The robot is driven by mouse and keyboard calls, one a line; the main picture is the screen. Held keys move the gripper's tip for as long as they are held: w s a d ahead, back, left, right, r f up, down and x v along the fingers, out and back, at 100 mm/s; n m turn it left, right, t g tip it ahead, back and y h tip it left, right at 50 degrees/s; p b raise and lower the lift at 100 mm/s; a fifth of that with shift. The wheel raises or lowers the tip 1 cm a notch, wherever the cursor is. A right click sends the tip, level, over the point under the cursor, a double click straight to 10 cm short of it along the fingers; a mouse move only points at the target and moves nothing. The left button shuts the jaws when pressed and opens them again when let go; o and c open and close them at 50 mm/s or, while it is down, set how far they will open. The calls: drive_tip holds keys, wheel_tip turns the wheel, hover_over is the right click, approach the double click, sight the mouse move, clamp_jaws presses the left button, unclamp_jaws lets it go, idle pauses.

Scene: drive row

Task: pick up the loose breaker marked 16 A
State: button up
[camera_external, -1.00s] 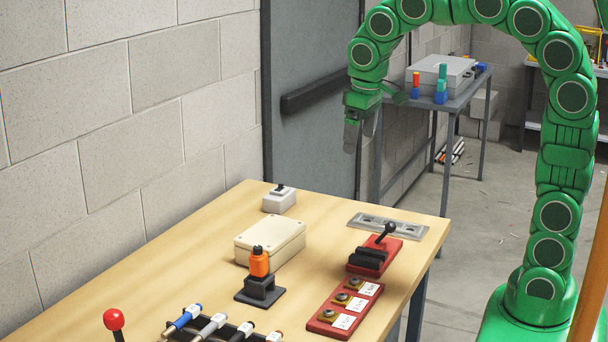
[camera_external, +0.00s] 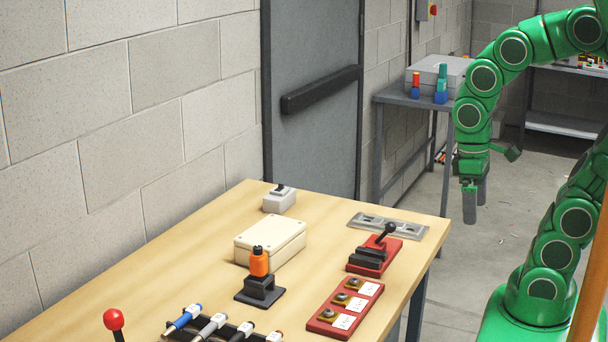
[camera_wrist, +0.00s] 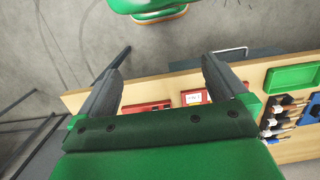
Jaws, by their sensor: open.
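I cannot pick out a breaker marked 16 A in either view; the small labels are too small to read. My gripper (camera_external: 476,204) is open and empty, fingers pointing down, in the air beyond the table's right edge in the external view. Its two fingers also show in the wrist view (camera_wrist: 162,68), well apart, with the table edge beyond them. A red board (camera_external: 345,307) with several round brass-coloured parts and white labels lies near the table's right edge. A red base with a black lever (camera_external: 374,256) stands just behind it.
The wooden table (camera_external: 208,239) also holds a cream box (camera_external: 270,241), an orange-topped black stand (camera_external: 259,263), a grey switch box (camera_external: 279,200), a grey plate (camera_external: 387,226) and a rack of several handles. A green tray (camera_wrist: 293,77) shows in the wrist view. A grey bench (camera_external: 400,96) stands behind.

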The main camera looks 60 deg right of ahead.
drive_tip(key=shift+s+d+f, duration=0.15)
drive_tip(key=shift+s, duration=0.25)
drive_tip(key=shift+s+d+f, duration=0.1)
drive_tip(key=shift+s, duration=0.25)
drive_tip(key=c, duration=0.4)
drive_tip(key=t, duration=1.5)
approach(283, 185)
drive_tip(key=x, duration=0.2)
drive_tip(key=shift+w+a+f, duration=0.2)
drive_tip(key=shift+w, duration=0.3)
drive_tip(key=shift+w+a+f, duration=0.15)
drive_tip(key=shift+w+f, duration=0.05)
drive_tip(key=shift+w, duration=0.25)
drive_tip(key=shift+d+x, duration=0.1)
drive_tip(key=shift+x, duration=1.3)
drive_tip(key=shift+d+x, duration=0.15)
drive_tip(key=shift+x, duration=1.2)
